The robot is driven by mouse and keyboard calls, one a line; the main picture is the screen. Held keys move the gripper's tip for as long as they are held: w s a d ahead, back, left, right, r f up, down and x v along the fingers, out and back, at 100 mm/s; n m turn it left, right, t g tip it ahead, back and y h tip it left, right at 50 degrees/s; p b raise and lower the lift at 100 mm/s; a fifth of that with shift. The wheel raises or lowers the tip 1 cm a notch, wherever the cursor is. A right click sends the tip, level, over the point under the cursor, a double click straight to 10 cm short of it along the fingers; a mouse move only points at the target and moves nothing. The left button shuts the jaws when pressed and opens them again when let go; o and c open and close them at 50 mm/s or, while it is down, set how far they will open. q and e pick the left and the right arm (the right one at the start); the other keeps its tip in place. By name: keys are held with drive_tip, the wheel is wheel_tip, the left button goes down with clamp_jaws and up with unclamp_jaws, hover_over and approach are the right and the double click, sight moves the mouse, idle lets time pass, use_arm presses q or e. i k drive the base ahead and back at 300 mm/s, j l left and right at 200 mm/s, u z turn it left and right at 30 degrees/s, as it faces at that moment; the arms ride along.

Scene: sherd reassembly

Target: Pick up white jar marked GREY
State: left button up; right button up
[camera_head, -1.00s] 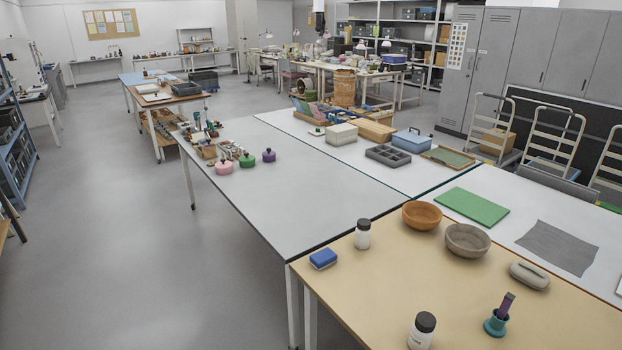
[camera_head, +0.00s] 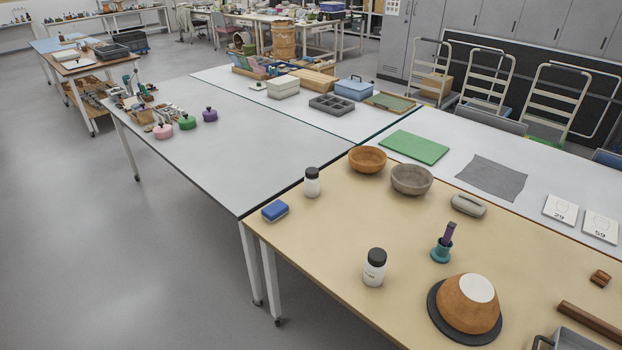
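Two white jars with black lids stand upright on the tan tabletop (camera_head: 330,235). One jar (camera_head: 312,187) is near the table's far left corner. The other jar (camera_head: 374,272) is closer to me, near the left front edge, and carries small dark lettering. The lettering is too small to read, so I cannot tell which jar is marked GREY. Neither of my grippers is in view.
A blue sponge (camera_head: 275,211), an orange bowl (camera_head: 367,160), a grey bowl (camera_head: 411,180), a grey oblong object (camera_head: 468,206), a teal holder (camera_head: 441,252) and an upturned brown bowl (camera_head: 467,306) share the tabletop. Bare surface lies between the jars.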

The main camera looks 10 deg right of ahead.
sight(311, 185)
drive_tip(key=i+j+z, duration=0.1)
drive_tip(key=i+z, duration=0.15)
drive_tip(key=i, duration=0.7)
